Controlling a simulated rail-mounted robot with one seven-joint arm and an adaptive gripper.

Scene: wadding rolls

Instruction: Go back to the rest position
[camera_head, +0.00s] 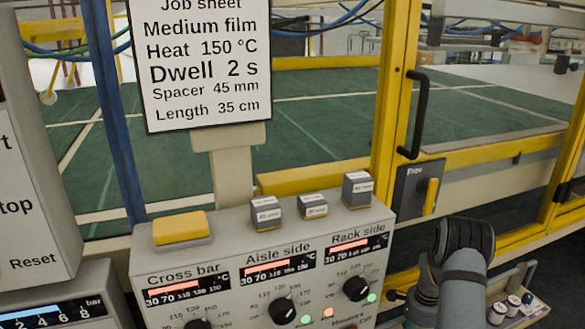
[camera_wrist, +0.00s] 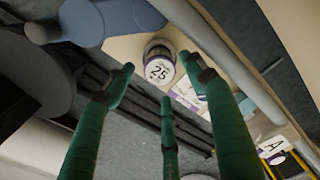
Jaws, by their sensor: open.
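My gripper (camera_wrist: 158,66) shows in the wrist view with its green fingers spread open. Nothing is held between them. Beyond the fingertips is a round piece with a white face marked 25 (camera_wrist: 160,68), on a pale surface. It appears apart from the fingers, though the distance is hard to judge. In the head view my dark and grey arm reaches down at the lower right, and my gripper is out of the frame.
The control panel (camera_head: 227,262) has a yellow button (camera_head: 180,227), knobs and three grey blocks. A job sheet (camera_head: 200,65) stands above it. A yellow-framed door with a black handle (camera_head: 414,113) is behind. Small round containers (camera_head: 513,303) stand on a ledge right of my arm.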

